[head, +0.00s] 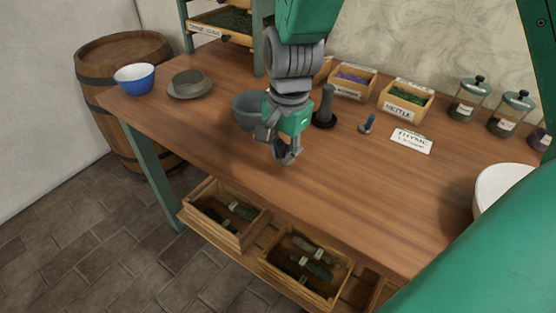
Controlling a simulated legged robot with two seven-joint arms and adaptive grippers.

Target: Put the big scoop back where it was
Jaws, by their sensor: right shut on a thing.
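My right gripper (283,151) hangs down over the front middle of the table (215,125), in front of the grey mortar (248,109). Its fingers are closed on a small dark, bluish-grey thing, which I take to be the big scoop; the fingers hide most of it and its shape is not clear. My left gripper is not in view.
A dark pestle-like piece (325,107) stands beside the mortar. Labelled boxes (405,101), a THYME card (411,141) and glass jars (469,99) are at the back right. A blue bowl (135,79) and grey dish (189,84) stand left. The front middle right is clear.

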